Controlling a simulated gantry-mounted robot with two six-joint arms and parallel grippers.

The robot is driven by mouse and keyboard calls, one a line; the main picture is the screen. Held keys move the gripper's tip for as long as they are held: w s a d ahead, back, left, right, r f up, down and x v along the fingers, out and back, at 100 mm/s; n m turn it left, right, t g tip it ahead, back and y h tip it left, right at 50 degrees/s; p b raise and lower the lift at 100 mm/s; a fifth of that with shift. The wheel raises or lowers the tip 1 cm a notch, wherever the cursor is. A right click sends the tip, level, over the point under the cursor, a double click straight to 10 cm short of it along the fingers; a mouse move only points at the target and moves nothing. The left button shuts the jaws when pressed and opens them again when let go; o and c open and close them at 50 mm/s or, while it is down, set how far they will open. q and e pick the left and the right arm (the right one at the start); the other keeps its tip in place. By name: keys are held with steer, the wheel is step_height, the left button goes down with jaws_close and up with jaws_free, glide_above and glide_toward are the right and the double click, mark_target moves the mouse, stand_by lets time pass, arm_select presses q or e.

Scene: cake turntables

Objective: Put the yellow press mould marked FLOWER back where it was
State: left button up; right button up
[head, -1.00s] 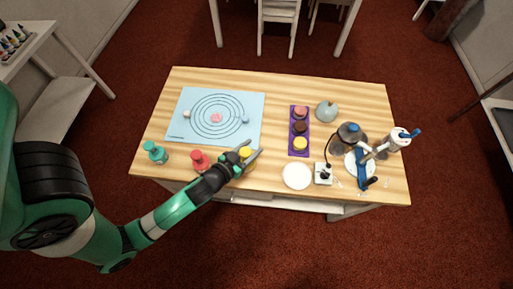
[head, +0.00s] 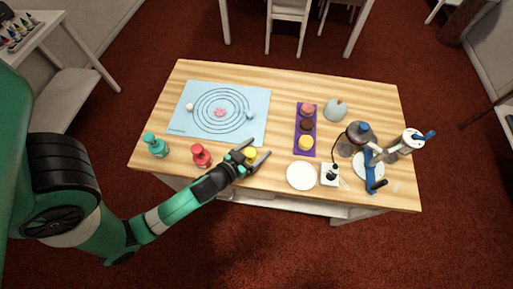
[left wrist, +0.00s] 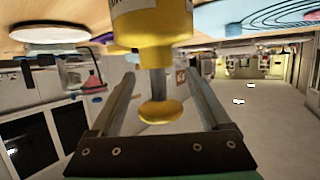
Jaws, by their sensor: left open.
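The yellow press mould (head: 251,153) stands at the table's front edge, right of the red press mould (head: 201,157). My left gripper (head: 262,156) is open, with its fingers on either side of the yellow mould. In the left wrist view the picture is upside down; the mould's yellow body (left wrist: 160,30), metal stem and round knob (left wrist: 160,111) show, the knob between the two spread fingers (left wrist: 160,88) with gaps on both sides. Its label is cut off and I cannot read it. The teal press mould (head: 156,147) stands at the far left. My right gripper is not in view.
A blue mat (head: 250,95) with printed rings bears a pink piece and small balls. A purple tray (head: 298,133) holds three round pieces. A white disc (head: 301,175), a small white device (head: 330,174) and a blue-and-white stand (head: 372,170) are at the right.

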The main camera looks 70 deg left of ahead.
arm_select(q)
steer(key=shift+r, duration=0.1)
steer(key=shift+r+p, duration=0.25)
steer(key=shift+p, duration=0.05)
steer(key=b+v, duration=0.3)
steer(key=v, duration=0.9)
steer(key=shift+f, duration=0.15)
